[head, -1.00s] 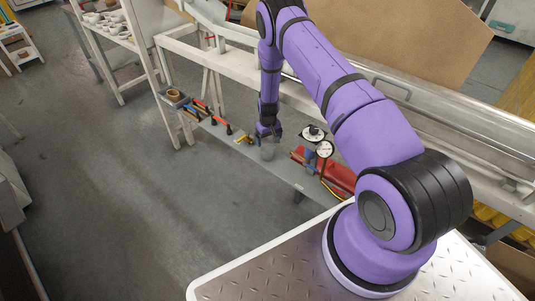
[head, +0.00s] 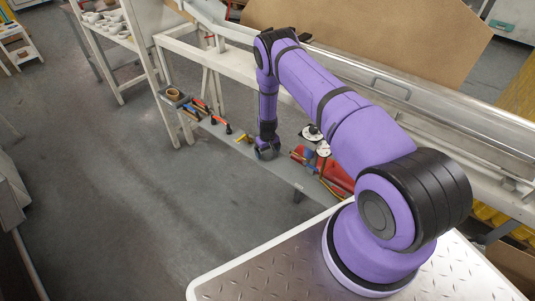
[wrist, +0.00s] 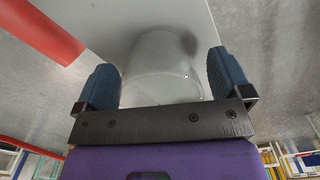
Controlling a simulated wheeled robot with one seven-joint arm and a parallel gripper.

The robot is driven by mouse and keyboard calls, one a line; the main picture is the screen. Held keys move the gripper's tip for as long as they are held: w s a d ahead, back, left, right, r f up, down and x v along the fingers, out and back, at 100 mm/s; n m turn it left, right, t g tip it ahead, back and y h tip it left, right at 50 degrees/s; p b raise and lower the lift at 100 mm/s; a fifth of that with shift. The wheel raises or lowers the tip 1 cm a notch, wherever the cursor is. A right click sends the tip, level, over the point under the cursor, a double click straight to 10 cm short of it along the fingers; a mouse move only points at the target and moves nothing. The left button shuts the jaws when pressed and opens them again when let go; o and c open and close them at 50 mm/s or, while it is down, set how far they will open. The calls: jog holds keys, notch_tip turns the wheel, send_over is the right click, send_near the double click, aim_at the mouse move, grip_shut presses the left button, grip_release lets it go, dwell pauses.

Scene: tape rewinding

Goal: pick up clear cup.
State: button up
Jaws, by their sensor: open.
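The clear cup (wrist: 160,68) is see-through and stands on the grey shelf (wrist: 115,20), seen in the wrist view. It lies between the two blue finger pads of my gripper (wrist: 163,80). The fingers are apart, with a visible gap between the cup and at least the right pad. In the head view my gripper (head: 267,152) is low over the shelf, and the cup is hidden behind it or too faint to make out.
A red case (head: 333,170) lies just right of my gripper, with a gauge (head: 323,149) by it. Screwdrivers (head: 215,117) and a yellow-handled tool (head: 244,138) lie to the left. A tape roll (head: 173,93) sits at the shelf's far left end.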

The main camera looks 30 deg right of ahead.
jog(key=c, duration=1)
